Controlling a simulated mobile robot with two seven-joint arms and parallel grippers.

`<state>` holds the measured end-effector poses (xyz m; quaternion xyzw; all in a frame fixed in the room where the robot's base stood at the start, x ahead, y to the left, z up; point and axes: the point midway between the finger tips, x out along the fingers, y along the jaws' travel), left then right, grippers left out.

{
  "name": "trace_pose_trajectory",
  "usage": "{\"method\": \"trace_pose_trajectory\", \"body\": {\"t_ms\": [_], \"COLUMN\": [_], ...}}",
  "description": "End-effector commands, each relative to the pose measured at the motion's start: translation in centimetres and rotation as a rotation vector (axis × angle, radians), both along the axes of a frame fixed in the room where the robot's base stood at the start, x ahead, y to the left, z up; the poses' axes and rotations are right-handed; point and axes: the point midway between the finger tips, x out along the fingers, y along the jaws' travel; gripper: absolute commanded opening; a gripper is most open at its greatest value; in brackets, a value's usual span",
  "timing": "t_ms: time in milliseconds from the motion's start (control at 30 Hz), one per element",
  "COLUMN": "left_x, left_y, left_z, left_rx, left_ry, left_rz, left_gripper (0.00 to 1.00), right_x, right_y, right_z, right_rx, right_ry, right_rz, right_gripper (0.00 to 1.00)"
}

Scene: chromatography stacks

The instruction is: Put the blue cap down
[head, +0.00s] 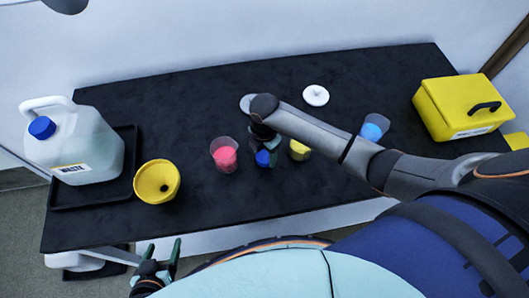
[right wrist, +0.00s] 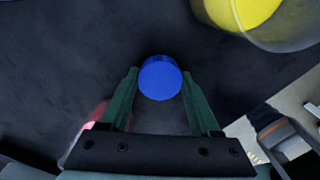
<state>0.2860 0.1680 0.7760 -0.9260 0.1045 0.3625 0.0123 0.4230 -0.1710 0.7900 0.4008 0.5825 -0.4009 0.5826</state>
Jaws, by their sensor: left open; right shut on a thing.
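The blue cap (head: 263,158) is at the middle of the black table in the head view. In the right wrist view the cap (right wrist: 160,78) sits between the fingertips of my right gripper (right wrist: 159,85), which is shut on it. In the head view my right gripper (head: 263,146) points down over the table, partly hidden by its arm. I cannot tell whether the cap touches the table. My left gripper (head: 160,252) is open and empty, low in the head view, off the front edge of the table.
On the black table (head: 200,110), a cup with pink content (head: 224,157) and a cup with yellow content (head: 300,150) flank the cap. A yellow funnel (head: 157,182), a blue-capped jug (head: 75,150), white discs (head: 316,95), a blue-content cup (head: 374,128) and a yellow case (head: 455,105) stand farther off.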

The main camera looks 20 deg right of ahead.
Motion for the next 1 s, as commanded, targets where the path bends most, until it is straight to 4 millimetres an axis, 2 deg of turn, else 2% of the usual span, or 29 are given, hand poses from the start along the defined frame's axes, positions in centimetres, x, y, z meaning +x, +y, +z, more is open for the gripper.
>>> {"method": "trace_pose_trajectory", "body": {"t_ms": [167,200,433,767,867,1000], "left_x": [0.0,0.0,0.0,0.0,0.0,0.0], "left_y": [0.0,0.0,0.0,0.0,0.0,0.0], "left_z": [-0.2,-0.1,-0.1,0.0,0.0,-0.1], "left_rx": [0.0,0.0,0.0,0.0,0.0,0.0], "left_ry": [0.0,0.0,0.0,0.0,0.0,0.0], "left_rz": [0.0,0.0,0.0,0.0,0.0,0.0], "left_gripper": [0.75,0.75,0.75,0.75,0.75,0.75], "right_x": [0.0,0.0,0.0,0.0,0.1,0.2], "right_y": [0.0,0.0,0.1,0.1,0.0,0.0], "right_z": [-0.6,-0.5,-0.5,0.0,1.0,3.8], "right_rx": [0.0,0.001,0.001,0.001,0.001,0.002], "right_ry": [0.0,0.0,0.0,-0.001,-0.003,-0.007], "right_rz": [0.0,0.0,0.0,0.0,0.001,0.002], "right_gripper": [0.06,0.67,0.93,0.94,0.94,0.94]}}
